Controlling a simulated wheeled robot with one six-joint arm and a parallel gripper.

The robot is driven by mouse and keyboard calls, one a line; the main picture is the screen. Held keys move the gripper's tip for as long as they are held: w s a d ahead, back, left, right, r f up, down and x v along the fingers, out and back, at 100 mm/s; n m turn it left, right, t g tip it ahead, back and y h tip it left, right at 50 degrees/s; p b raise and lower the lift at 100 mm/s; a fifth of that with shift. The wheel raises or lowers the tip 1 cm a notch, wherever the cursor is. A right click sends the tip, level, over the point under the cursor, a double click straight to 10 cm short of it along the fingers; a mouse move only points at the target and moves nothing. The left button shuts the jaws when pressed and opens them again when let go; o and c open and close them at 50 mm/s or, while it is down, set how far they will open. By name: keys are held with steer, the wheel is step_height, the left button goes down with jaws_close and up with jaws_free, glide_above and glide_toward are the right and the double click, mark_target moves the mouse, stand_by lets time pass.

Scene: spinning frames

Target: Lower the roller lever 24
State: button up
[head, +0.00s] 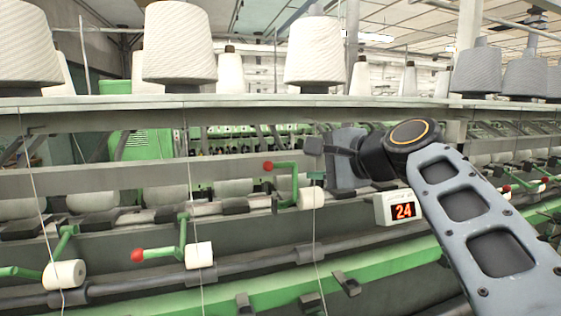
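The orange-lit display reading 24 (403,211) is on a small white box right of centre. The nearest roller lever (287,167) is left of it, a green bent arm with a red knob (267,166) pointing left and a white roller (311,197) at its lower right. The knob is level with or slightly above the lever's pivot. My gripper (315,159) comes in from the right, with a dark finger piece just above and right of the lever. It looks apart from the red knob. Its finger opening is seen edge-on and is unclear.
Two more green levers with white rollers are at lower left, one with its red knob (137,255) low. Thread cones (180,45) stand along the upper shelf (250,101). Vertical yarns run past the levers. Dark rollers and a green rail (270,298) lie below.

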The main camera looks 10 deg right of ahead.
mark_target(283, 165)
steer(key=p+x, duration=0.2)
steer(key=x, duration=0.8)
steer(key=shift+w+a+f+p, duration=0.1)
steer(key=shift+w+a+p, duration=0.1)
steer(key=shift+w+p, duration=0.1)
jaws_close()
